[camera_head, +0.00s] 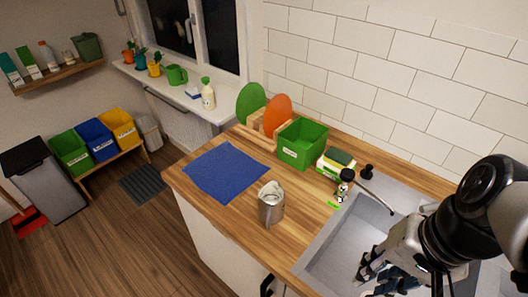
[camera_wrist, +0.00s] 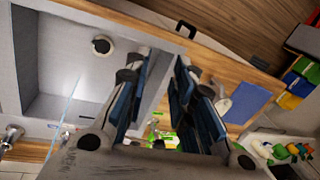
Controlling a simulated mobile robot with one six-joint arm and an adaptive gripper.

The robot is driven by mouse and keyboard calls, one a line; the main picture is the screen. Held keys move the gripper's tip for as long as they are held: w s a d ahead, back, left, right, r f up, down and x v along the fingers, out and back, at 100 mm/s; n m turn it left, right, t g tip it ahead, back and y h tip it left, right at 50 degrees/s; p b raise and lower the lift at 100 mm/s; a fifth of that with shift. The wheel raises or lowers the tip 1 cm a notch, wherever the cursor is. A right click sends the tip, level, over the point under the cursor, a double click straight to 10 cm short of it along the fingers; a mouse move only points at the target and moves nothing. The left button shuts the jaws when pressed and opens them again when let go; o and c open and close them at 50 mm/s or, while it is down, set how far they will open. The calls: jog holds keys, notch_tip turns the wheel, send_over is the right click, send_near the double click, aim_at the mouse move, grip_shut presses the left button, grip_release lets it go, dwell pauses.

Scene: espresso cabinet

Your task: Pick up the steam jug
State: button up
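The steam jug (camera_head: 271,203), a silver metal pitcher, stands upright on the wooden counter in the head view, right of the blue mat and left of the sink. My gripper (camera_head: 373,278) is over the sink at the lower right, well apart from the jug. In the wrist view the two dark-blue-padded fingers of my gripper (camera_wrist: 161,62) are spread with a clear gap and nothing held between them.
The blue mat (camera_head: 226,171) lies flat and empty on the counter (camera_head: 239,213). A green bin (camera_head: 301,145), stacked sponges (camera_head: 336,163) and a small dark-topped bottle (camera_head: 345,181) stand behind the jug. The sink (camera_head: 340,250) and its faucet (camera_head: 378,195) lie right.

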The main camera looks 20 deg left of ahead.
jog(key=w+a+f+m+g+y, duration=0.3)
jog(key=w+a+f+g+y, duration=0.1)
jog(key=w+a, duration=0.1)
jog(key=m+t+y+p, duration=0.3)
jog(key=m+t+y, duration=0.1)
jog(key=m+y, duration=0.8)
send_near(267, 221)
jog(key=shift+m+h, duration=0.3)
jog(key=shift+m, duration=0.3)
jog(key=a, duration=0.3)
jog(key=w+a+f+b, duration=0.1)
jog(key=shift+a, duration=0.4)
jog(key=a, duration=0.5)
jog(key=shift+a, duration=0.15)
jog(key=shift+c, duration=0.2)
grip_shut()
